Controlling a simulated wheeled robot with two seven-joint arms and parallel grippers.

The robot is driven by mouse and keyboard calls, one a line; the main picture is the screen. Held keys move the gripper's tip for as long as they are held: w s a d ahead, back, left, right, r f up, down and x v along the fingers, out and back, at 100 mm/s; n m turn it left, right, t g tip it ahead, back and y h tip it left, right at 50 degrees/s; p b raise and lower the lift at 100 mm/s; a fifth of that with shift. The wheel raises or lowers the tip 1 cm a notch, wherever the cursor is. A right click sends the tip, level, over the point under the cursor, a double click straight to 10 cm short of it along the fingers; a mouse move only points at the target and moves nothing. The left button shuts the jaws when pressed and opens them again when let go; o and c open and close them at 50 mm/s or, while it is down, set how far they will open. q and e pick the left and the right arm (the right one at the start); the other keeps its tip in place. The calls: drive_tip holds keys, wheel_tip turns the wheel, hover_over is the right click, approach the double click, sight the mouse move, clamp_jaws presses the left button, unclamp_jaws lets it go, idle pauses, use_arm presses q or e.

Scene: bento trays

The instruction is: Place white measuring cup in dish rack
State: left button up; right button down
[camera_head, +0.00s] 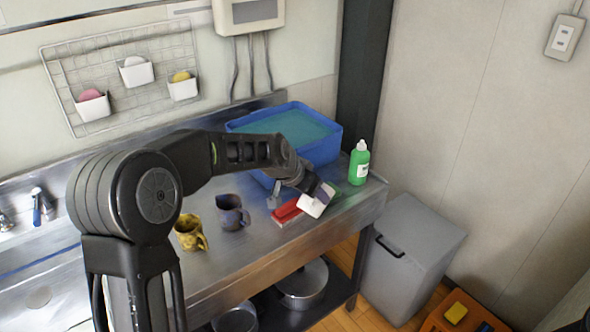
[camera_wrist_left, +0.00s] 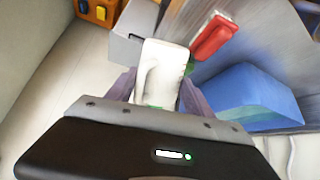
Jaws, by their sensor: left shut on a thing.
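The white measuring cup (camera_head: 317,203) is at the end of my left arm, over the right front part of the steel counter. My left gripper (camera_head: 309,192) is shut on it. In the left wrist view the white cup (camera_wrist_left: 160,72) sits between the fingers of the left gripper (camera_wrist_left: 155,97). A red object (camera_head: 287,211) lies on the counter just left of the cup; it also shows in the left wrist view (camera_wrist_left: 213,37). I cannot clearly make out a dish rack; the arm and cup hide part of this area. My right gripper is not in view.
A blue basin (camera_head: 325,148) stands behind the gripper, and a green bottle (camera_head: 359,164) stands to its right. A dark mug (camera_head: 231,213) and a yellow mug (camera_head: 189,233) stand to the left. A grey bin (camera_head: 415,250) is beyond the counter's right end.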

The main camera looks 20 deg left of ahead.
use_arm(q)
drive_tip(key=s+d+f+n+y, duration=0.1)
drive_tip(key=s+d+f, duration=0.1)
drive_tip(key=s+f, duration=0.5)
drive_tip(key=s+d+f+n+y, duration=0.1)
drive_tip(key=s+d+f+n, duration=0.1)
drive_tip(key=s+f, duration=0.6)
wheel_tip(320, 180, down, 2)
drive_tip(key=shift+s+d+f, duration=0.1)
drive_tip(key=shift+s+d, duration=0.05)
drive_tip(key=shift+d, duration=0.25)
drive_tip(key=shift+s, duration=0.1)
